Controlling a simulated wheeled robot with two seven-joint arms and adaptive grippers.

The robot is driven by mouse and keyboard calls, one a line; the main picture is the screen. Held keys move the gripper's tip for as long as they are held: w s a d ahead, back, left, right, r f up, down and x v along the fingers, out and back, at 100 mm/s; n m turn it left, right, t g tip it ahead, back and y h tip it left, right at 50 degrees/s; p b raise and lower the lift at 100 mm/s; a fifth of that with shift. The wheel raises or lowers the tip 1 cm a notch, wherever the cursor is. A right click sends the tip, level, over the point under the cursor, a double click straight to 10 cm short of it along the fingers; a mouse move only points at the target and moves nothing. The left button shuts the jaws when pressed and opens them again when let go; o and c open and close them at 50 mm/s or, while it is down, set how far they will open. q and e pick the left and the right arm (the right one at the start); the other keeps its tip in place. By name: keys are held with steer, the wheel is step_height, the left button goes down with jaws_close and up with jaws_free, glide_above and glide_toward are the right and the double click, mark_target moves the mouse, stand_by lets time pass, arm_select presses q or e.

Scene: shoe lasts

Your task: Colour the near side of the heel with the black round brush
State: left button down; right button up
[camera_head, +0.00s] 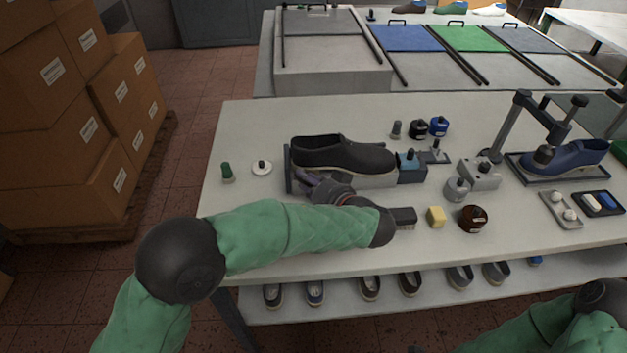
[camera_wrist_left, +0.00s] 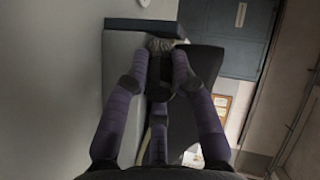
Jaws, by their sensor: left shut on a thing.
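A black shoe (camera_head: 343,154) with a pale sole lies on a grey block stand, with its heel end at the left beside an upright plate (camera_head: 288,170). My left gripper (camera_head: 312,182) is at the near side of the heel end. In the left wrist view, my left gripper (camera_wrist_left: 160,78) is shut on a dark round brush (camera_wrist_left: 159,90), whose greyish bristles (camera_wrist_left: 160,44) point at the stand and shoe (camera_wrist_left: 204,80). I cannot tell whether the bristles touch the heel. The brush is hardly seen in the head view. My right gripper is out of view.
A dark bristle brush (camera_head: 404,217), a yellow sponge (camera_head: 436,216) and a brown round jar (camera_head: 473,218) lie in front of the shoe. A clamp stand (camera_head: 510,125) with a blue shoe (camera_head: 565,158) is right.

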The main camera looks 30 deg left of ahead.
arm_select(q)
steer(key=shift+s+d, duration=0.55)
steer(key=shift+s, duration=0.3)
steer(key=shift+s+d, duration=0.5)
steer(key=shift+s, duration=0.35)
steer(key=shift+s+d, duration=0.55)
steer(key=shift+s, duration=0.3)
steer(key=shift+s+d, duration=0.4)
steer(key=shift+s, duration=0.25)
steer(key=shift+s+d, duration=0.4)
steer(key=shift+s, duration=0.25)
steer(key=shift+w+a, duration=0.7)
steer(key=shift+w, duration=0.45)
steer(key=shift+w+a, duration=0.75)
steer(key=shift+w, duration=0.45)
steer(key=shift+w+a, duration=0.7)
steer(key=shift+w, duration=0.45)
steer(key=shift+w+a, duration=0.3)
steer(key=shift+w, duration=0.2)
